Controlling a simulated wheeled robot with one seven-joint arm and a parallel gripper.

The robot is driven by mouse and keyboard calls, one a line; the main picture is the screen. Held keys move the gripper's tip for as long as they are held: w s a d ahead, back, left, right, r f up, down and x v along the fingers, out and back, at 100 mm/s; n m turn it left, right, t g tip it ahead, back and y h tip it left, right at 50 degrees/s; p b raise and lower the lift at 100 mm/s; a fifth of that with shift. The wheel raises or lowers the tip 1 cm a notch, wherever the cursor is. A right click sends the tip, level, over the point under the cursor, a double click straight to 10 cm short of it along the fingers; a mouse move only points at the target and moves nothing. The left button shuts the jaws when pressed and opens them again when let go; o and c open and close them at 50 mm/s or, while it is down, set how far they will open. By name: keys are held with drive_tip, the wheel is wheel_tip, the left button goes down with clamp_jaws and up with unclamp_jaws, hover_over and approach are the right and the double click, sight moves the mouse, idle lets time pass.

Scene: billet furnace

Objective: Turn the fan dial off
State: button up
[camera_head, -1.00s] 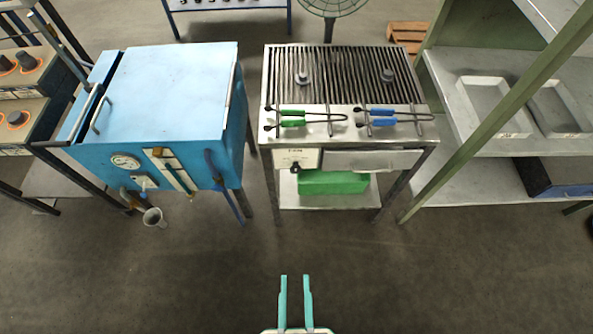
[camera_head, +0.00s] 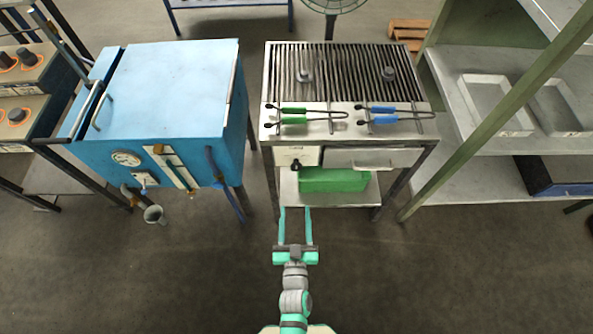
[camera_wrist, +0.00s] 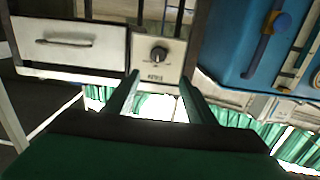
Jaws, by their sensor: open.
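The dial (camera_head: 296,163) is a small black knob on a white panel at the front left of the metal grill table. It also shows in the wrist view (camera_wrist: 158,54), with a pale mark on its face and small lettering below it, too blurred to read. My gripper (camera_head: 295,208) is open and empty, its two teal fingers pointing at the table front, just below the dial in the head view. In the wrist view my gripper (camera_wrist: 159,77) has its fingertips either side of the line to the dial, apart from it.
A drawer (camera_head: 372,160) with a handle sits beside the dial panel. A green box (camera_head: 335,180) lies on the shelf below. Two tongs with green (camera_head: 294,116) and blue (camera_head: 383,115) grips lie on top. A blue furnace (camera_head: 165,95) stands left; green-framed shelving stands right.

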approach(296, 168)
drive_tip(key=w, duration=0.8)
drive_tip(key=shift+w+d, duration=0.1)
drive_tip(key=shift+w, duration=0.25)
drive_tip(key=c, duration=1)
drive_tip(key=shift+c, duration=0.2)
drive_tip(key=shift+n, duration=0.5)
drive_tip(key=n, duration=0.3)
drive_tip(key=shift+f+n, duration=0.1)
drive_tip(key=shift+n, duration=2.4)
